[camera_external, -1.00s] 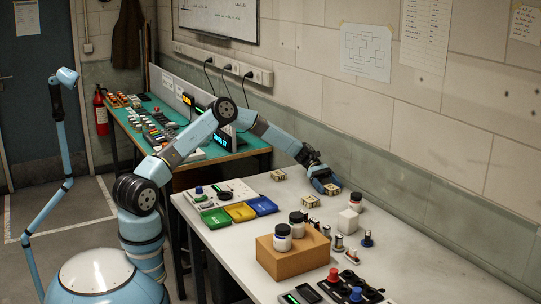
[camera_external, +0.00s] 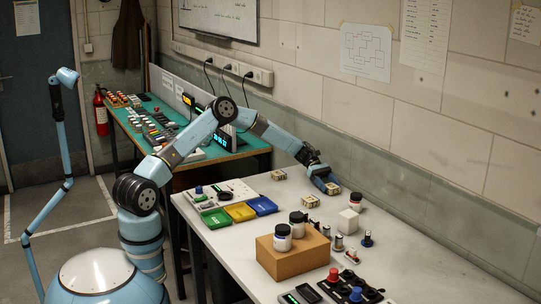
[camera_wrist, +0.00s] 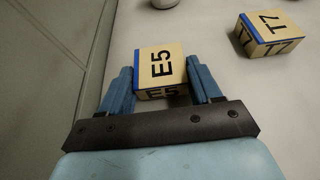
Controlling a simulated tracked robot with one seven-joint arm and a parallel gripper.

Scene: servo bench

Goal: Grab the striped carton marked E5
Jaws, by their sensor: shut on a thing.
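The striped carton marked E5 (camera_wrist: 160,66) is a tan box with a blue stripe along one edge; it sits between the two blue fingers of my gripper (camera_wrist: 164,84) in the wrist view. My gripper is shut on it, with a finger on each side. In the external view my gripper (camera_external: 327,184) is low at the far end of the white table, near the wall, and the E5 carton (camera_external: 333,188) shows partly beside the fingers. A similar carton marked T7 (camera_wrist: 269,33) stands apart to the right in the wrist view.
Two other small tan cartons stand nearby, one further back (camera_external: 279,175) and one in front (camera_external: 310,201). The wall runs close behind. Coloured trays (camera_external: 240,211) lie at the left.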

